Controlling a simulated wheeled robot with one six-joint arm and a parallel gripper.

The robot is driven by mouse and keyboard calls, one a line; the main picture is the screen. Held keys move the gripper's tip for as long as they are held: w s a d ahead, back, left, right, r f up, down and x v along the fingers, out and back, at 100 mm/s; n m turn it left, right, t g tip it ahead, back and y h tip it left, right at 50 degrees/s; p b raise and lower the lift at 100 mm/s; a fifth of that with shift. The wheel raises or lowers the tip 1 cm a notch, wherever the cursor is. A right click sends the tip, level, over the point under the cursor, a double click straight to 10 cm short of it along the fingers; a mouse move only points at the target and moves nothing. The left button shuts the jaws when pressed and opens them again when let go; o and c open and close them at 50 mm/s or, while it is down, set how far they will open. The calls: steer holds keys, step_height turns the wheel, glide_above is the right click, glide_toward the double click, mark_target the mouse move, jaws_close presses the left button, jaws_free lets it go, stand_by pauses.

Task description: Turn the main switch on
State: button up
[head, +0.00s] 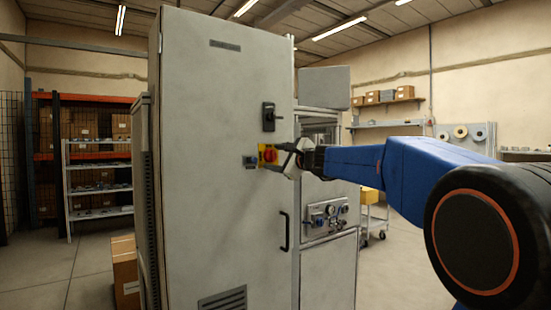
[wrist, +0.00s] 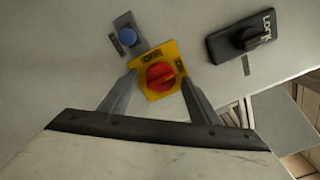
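The main switch is a red rotary knob (wrist: 161,76) on a yellow square plate (wrist: 152,93) with dark lettering too small to read. It sits on the tall grey cabinet door (head: 215,170), and its knob also shows in the head view (head: 270,155). My gripper (wrist: 159,76) is open, with one finger on each side of the knob, over the plate's edges. A gap shows between each finger and the knob. The gripper also shows in the head view (head: 274,157), in front of the switch. I cannot tell how deep the fingertips reach.
A blue button (wrist: 128,36) on a grey plate is left of the switch. A black latch marked LOCK (wrist: 245,37) is to its right, and it shows above the switch in the head view (head: 268,117). A black door handle (head: 285,231) is lower down.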

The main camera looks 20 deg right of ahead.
steer(key=v, duration=1.7)
steer(key=shift+s, duration=0.2)
steer(key=s+a+f+n+g, duration=0.3)
steer(key=s+a+f+n, duration=0.15)
steer(key=f, duration=0.35)
steer(key=s+a+f+n+g, duration=0.2)
steer(key=s+a+f+n, duration=0.3)
steer(key=f, duration=0.3)
steer(key=s+a+f+n+g, duration=0.35)
steer(key=s+f, duration=0.25)
steer(key=f, duration=0.2)
steer(key=s+d+f+n+g+h, duration=0.2)
steer(key=s+f+n, duration=0.2)
steer(key=s+f, duration=0.4)
steer(key=s+d+f+n+g+h, duration=0.2)
steer(key=s+f+n, duration=0.3)
steer(key=s+f, duration=0.4)
step_height(320, 180, down, 3)
steer(key=shift+s+r+h, duration=0.2)
steer(key=shift+s+h, duration=0.05)
steer(key=shift+h, duration=0.05)
